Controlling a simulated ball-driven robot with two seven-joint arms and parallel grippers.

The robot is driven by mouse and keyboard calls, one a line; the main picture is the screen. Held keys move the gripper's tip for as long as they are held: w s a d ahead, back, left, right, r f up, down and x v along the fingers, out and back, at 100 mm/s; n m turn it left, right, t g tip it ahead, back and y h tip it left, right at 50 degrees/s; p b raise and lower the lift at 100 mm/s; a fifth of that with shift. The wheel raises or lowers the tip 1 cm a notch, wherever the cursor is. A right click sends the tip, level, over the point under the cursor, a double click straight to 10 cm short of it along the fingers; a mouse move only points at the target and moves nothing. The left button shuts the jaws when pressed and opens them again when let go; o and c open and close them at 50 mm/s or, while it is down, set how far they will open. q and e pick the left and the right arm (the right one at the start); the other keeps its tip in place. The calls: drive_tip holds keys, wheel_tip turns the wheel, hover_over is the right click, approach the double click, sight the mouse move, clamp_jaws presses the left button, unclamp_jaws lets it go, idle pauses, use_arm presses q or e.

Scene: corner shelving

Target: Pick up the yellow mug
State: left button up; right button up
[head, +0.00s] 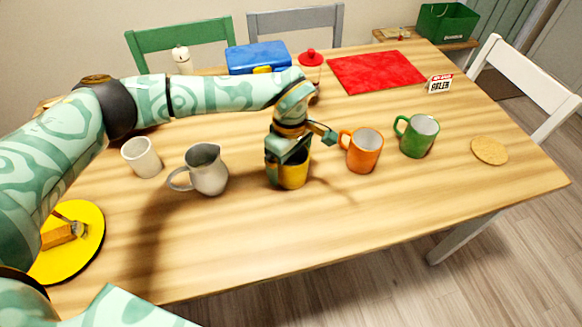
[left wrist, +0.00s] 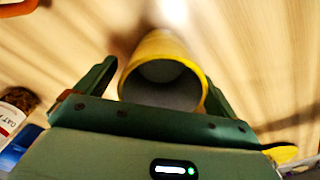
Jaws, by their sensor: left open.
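The yellow mug (head: 294,174) stands on the wooden table, partly hidden behind my left gripper (head: 284,153) in the head view. My left gripper is open and comes down over the mug from above. In the left wrist view the yellow mug (left wrist: 163,72) shows its grey inside, between the two fingers of my left gripper (left wrist: 158,85). One finger is on each side of it. I cannot tell whether either finger touches it. My right gripper is not in view.
An orange mug (head: 364,151) and a green mug (head: 417,136) stand to the right. A grey pitcher (head: 207,171) and a white cup (head: 142,157) stand to the left. A yellow plate (head: 88,246) lies at the lower left. The table's front is clear.

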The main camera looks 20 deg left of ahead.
use_arm(q)
drive_tip(key=shift+r, duration=0.15)
drive_tip(key=c, duration=1.3)
drive_tip(key=shift+o, duration=0.2)
drive_tip(key=shift+r, duration=0.1)
